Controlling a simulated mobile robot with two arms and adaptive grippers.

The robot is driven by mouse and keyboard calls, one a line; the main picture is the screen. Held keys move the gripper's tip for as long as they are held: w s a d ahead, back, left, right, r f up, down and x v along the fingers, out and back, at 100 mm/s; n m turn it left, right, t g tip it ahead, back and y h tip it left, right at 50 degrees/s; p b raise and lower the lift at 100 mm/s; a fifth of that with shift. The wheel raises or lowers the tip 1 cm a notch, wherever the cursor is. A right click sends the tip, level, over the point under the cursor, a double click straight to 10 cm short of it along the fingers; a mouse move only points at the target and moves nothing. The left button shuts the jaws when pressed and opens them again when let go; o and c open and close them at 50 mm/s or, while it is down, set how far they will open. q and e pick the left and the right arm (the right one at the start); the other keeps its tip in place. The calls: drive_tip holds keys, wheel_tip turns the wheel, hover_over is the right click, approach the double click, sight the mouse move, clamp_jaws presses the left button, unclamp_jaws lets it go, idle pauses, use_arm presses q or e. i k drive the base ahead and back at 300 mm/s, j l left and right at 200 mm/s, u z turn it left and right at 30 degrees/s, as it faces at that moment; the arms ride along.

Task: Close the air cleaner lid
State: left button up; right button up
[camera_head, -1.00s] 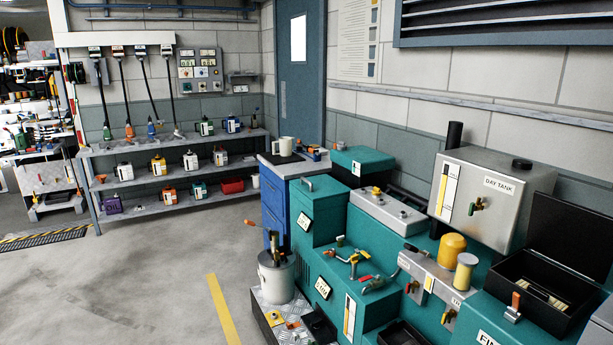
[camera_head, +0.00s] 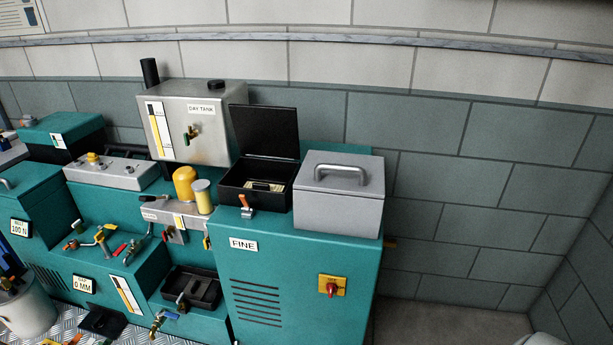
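A black open-topped box (camera_head: 256,194) stands on the teal cabinet marked FINE, with a pale yellowish insert inside it. Its black lid (camera_head: 264,131) stands raised, nearly upright, at the back edge, so the box is open. It looks like the air cleaner, though I read no label on it. A small latch with an orange handle (camera_head: 245,203) sits in front of the box. Neither of my grippers is in view.
A grey box with a bar handle (camera_head: 339,206) stands close to the right of the black box. The silver day tank (camera_head: 203,140) and yellow cylinders (camera_head: 185,184) are to the left. The FINE cabinet (camera_head: 262,298) has a red switch (camera_head: 331,288). Floor shows at right.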

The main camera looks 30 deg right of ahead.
sight(262, 130)
drive_tip(key=z, duration=0.75)
